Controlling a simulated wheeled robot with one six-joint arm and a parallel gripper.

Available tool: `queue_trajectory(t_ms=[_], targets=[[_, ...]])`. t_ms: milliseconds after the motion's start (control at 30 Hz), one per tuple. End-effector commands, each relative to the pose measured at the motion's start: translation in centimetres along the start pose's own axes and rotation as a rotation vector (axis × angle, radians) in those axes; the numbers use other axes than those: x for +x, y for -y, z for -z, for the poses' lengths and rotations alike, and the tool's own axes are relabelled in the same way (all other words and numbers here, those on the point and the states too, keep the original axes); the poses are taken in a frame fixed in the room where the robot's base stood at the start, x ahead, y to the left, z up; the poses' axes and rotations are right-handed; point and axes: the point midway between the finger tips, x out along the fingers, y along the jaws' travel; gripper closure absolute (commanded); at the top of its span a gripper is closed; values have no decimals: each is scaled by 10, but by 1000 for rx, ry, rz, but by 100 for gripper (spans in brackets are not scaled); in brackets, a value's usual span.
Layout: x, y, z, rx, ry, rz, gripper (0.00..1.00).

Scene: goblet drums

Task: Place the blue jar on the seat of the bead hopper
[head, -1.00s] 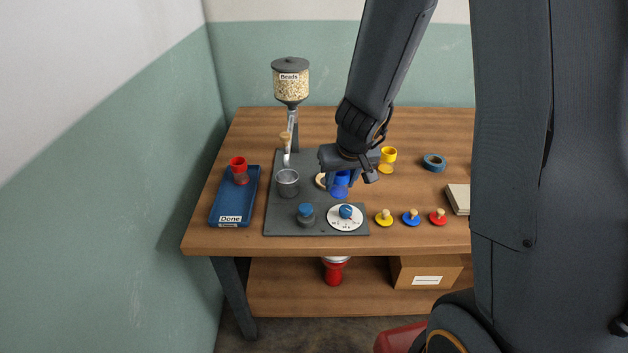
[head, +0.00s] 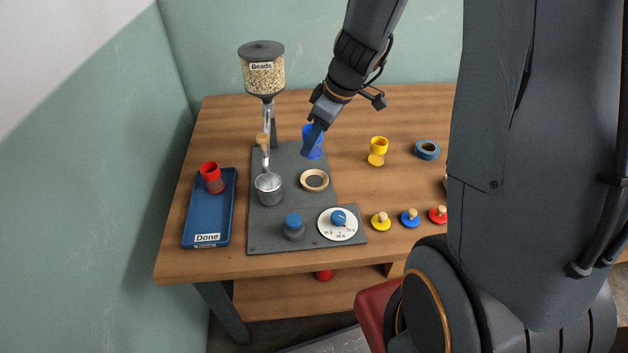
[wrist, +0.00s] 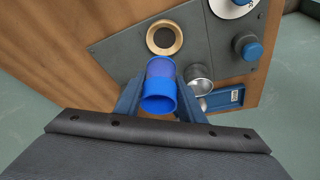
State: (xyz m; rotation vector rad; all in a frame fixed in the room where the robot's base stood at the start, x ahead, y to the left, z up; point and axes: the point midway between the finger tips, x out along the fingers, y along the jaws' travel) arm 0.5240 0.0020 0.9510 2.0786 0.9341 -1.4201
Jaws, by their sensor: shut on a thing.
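The blue jar (head: 317,150) is held in my gripper (head: 312,142) above the back right part of the grey board. In the wrist view the jar (wrist: 159,98) is between the two blue fingers (wrist: 160,100), its darker blue end towards the camera. The bead hopper (head: 263,75), labelled "Beads", stands at the board's back left with a clear tube and cork-coloured handle below. A wooden ring with a dark centre (head: 314,181) lies in front of the jar; it also shows in the wrist view (wrist: 165,37). I cannot tell which part is the hopper's seat.
A metal cup (head: 269,189), a blue-topped knob (head: 293,226) and a dial (head: 338,224) are on the board. A blue "Done" tray (head: 207,232) with a red jar (head: 212,178) is at left. A yellow jar (head: 378,146), tape roll and several stoppers are at right.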

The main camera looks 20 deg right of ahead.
Motion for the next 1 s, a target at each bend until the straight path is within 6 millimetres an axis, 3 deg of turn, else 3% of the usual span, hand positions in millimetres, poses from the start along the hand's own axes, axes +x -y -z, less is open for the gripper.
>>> queue_trajectory(t_ms=[167,433,1000], targets=[[-6,2,-2,-121,-15,43,88],[31,3,-17,-135,-15,51,88],[83,2,-37,-134,-16,47,88]])
